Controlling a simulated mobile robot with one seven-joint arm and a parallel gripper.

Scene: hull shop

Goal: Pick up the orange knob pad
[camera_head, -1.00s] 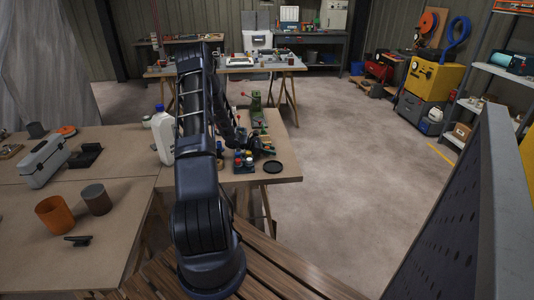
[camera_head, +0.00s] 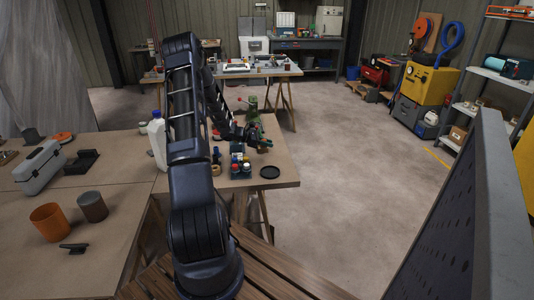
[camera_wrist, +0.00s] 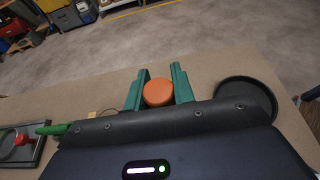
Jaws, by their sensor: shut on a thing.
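The orange knob pad (camera_wrist: 158,92) shows in the wrist view as a round orange top between the two green fingers of my gripper (camera_wrist: 159,88). The fingers are shut on it, one on each side. Its lower part is hidden by the gripper body. In the head view my gripper (camera_head: 256,138) is small and dark over the right part of the workbench, and the pad cannot be made out there.
A black round dish (camera_wrist: 246,98) lies right of the gripper on the workbench (camera_head: 280,150). A grey panel (camera_head: 470,215) rises at the right. Open floor lies beyond the bench.

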